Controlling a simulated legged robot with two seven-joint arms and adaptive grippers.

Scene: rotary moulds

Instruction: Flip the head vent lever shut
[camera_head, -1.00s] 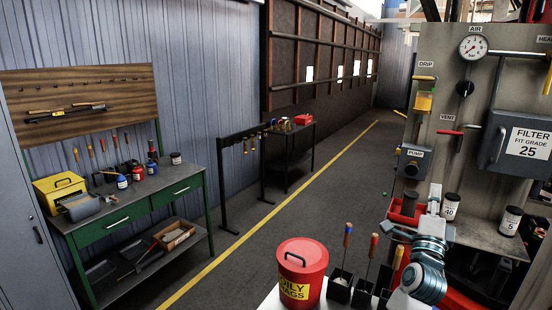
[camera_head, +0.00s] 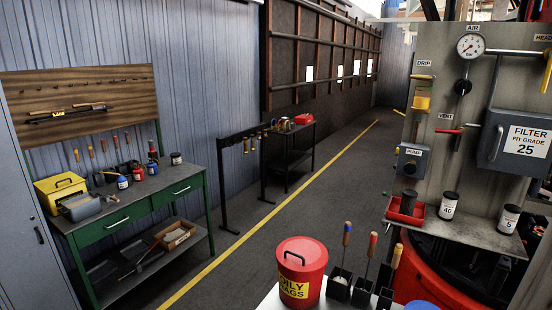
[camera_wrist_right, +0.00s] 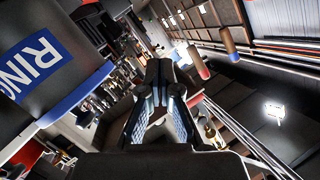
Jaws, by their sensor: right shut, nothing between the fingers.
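In the head view, a grey panel on the right carries a yellow-handled lever (camera_head: 548,76) at the picture's right edge, hanging below a pipe. A cut-off label (camera_head: 543,38) above it reads "HEA". A red-handled lever (camera_head: 449,131) lies roughly level on the panel under a VENT label (camera_head: 445,116). I cannot tell for sure which is the head vent lever. My right gripper (camera_wrist_right: 159,75) shows in the right wrist view, its fingers shut and empty, with neither lever recognisable near it. My left gripper is not in view.
A red oily-rags bin (camera_head: 302,271) and tool holders (camera_head: 340,283) stand in front. A filter box (camera_head: 517,143), a red tray (camera_head: 405,209) and jars (camera_head: 448,206) are at the panel. In the wrist view, a dark object with a blue label (camera_wrist_right: 38,63) fills the left.

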